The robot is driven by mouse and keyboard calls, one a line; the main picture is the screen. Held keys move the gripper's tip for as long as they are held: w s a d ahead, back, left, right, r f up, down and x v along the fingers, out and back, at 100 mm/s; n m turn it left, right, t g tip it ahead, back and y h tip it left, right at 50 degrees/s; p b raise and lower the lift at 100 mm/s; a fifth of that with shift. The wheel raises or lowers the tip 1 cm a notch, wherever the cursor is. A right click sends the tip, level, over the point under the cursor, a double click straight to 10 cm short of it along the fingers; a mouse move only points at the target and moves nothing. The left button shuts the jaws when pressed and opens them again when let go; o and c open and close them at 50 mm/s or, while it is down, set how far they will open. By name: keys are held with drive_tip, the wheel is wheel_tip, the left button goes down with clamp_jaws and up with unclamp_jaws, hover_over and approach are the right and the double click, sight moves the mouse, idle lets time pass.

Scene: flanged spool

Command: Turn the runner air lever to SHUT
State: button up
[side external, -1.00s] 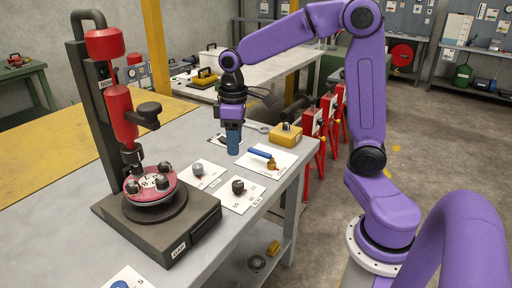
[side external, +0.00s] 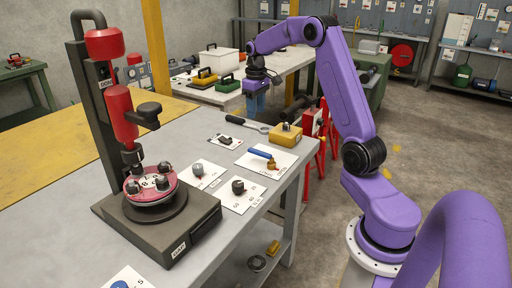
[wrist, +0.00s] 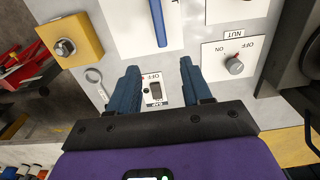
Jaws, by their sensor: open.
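A lever with a blue handle (side external: 260,153) on a brass valve body (side external: 272,163) sits on a white card on the grey bench, right of the middle. Its lettering is too small to read. In the wrist view the blue handle (wrist: 159,22) shows at the top, cut off by the edge.
A yellow box (side external: 286,135) stands just right of the lever. A grey knob (side external: 198,169) and a black knob (side external: 238,186) sit on cards nearby. A wrench (side external: 248,124) lies at the back. The red press (side external: 122,115) with the flanged spool (side external: 151,187) stands left.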

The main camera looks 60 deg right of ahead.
sight(256, 150)
wheel_tip(256, 150, down, 15)
drive_tip(key=shift+f, duration=0.2)
idle(0.3)
clamp_jaws()
